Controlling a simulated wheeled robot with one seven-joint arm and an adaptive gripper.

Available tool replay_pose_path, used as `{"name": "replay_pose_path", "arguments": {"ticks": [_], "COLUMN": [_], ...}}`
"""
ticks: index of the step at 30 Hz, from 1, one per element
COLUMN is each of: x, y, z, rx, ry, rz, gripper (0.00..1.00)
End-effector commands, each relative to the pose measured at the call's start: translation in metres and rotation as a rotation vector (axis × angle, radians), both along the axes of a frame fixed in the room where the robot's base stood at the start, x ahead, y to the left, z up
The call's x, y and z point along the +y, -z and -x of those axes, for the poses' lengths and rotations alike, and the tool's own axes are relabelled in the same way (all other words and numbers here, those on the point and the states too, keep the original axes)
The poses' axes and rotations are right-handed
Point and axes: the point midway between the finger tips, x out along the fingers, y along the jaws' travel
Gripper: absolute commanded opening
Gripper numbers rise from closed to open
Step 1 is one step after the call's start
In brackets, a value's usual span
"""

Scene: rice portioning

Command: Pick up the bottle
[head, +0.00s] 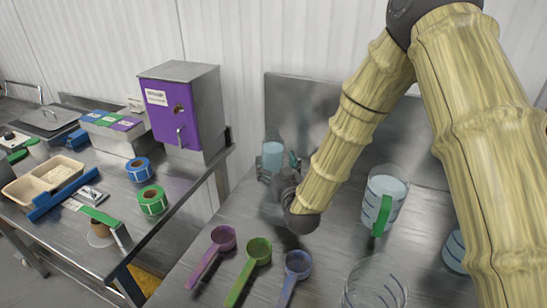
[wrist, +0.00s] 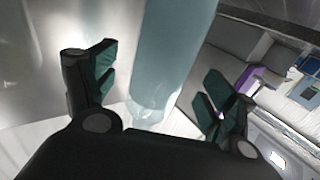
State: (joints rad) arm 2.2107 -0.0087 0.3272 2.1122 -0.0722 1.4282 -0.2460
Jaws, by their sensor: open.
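The bottle (head: 272,155), clear with pale blue liquid, stands at the back of the right-hand metal table, partly hidden by my gripper. My gripper (head: 280,168) is at it, with dark green finger pads showing beside its lower part. In the wrist view the bottle (wrist: 168,65) fills the space between the fingers of my gripper (wrist: 158,80). The fingers are spread, one on either side, with a visible gap to the bottle on both sides.
A measuring jug with a green handle (head: 384,200) stands right of my arm. A clear container (head: 375,288) is in front. Purple (head: 223,237), green (head: 258,249) and blue (head: 298,263) scoops lie nearby. A purple-fronted box (head: 175,112) stands on the left table. A metal panel backs the table.

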Motion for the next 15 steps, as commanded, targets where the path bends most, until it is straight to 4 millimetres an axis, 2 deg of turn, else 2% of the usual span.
{"name": "replay_pose_path", "arguments": {"ticks": [1, 6, 15], "x": [0.002, 0.008, 0.009], "y": [-0.005, -0.003, -0.001], "z": [-0.007, -0.025, -0.03], "rx": [-0.002, -0.001, 0.0], "ry": [0.0, 0.001, 0.0], "rz": [-0.001, 0.0, 0.0], "gripper": [0.84, 0.84, 0.84]}}
